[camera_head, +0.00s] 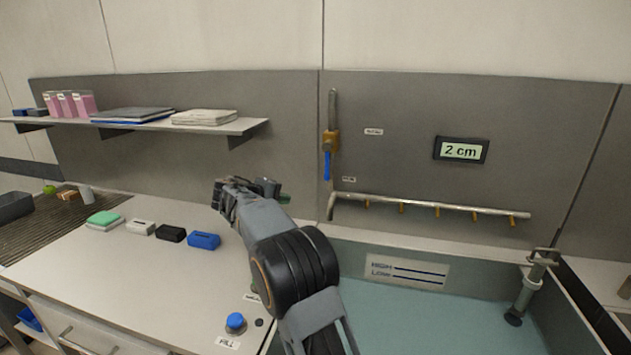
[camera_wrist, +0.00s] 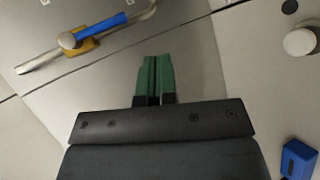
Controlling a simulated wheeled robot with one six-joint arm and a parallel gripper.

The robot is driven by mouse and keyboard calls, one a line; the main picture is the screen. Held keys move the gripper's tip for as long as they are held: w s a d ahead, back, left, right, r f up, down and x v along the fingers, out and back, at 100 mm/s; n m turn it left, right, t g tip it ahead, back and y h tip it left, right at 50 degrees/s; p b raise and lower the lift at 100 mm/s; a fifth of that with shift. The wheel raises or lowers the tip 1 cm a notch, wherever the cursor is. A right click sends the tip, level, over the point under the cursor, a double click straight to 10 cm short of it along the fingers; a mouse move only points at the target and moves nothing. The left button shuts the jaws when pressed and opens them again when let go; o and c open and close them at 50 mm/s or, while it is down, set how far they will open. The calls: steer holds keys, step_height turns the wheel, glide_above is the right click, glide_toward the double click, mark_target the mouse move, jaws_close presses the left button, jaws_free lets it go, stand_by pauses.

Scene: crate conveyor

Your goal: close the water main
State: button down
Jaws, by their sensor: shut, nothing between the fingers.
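The water main valve is a brass body (camera_head: 331,140) on a vertical pipe (camera_head: 332,105) on the grey back wall. Its blue lever (camera_head: 327,166) points straight down, in line with the pipe. In the wrist view the blue lever (camera_wrist: 102,30) and the brass body (camera_wrist: 80,46) show at upper left, with the lever along the pipe. My gripper (camera_head: 284,198) is left of and below the valve in the head view, apart from it. Its green fingers (camera_wrist: 155,75) are shut with nothing between them. My arm hides part of the counter.
A horizontal pipe (camera_head: 430,207) with several brass nozzles runs over a water tank marked HIGH and LOW (camera_head: 406,271). A display (camera_head: 461,150) reads 2 cm. A blue FILL button (camera_head: 236,321) and small blocks, one blue (camera_head: 204,240), sit on the counter. A shelf (camera_head: 200,125) juts out at left.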

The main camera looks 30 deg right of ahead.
mark_target(328, 161)
steer(key=w+d+h, duration=0.2)
steer(key=w+h, duration=0.2)
steer(key=w, duration=0.2)
steer(key=shift+w+m+h, duration=0.3)
steer(key=shift+w, duration=0.1)
steer(key=shift+d, duration=0.25)
steer(key=s+d+p, duration=0.1)
steer(key=d+p, duration=0.2)
steer(key=d, duration=0.9)
steer(key=shift+d, duration=0.4)
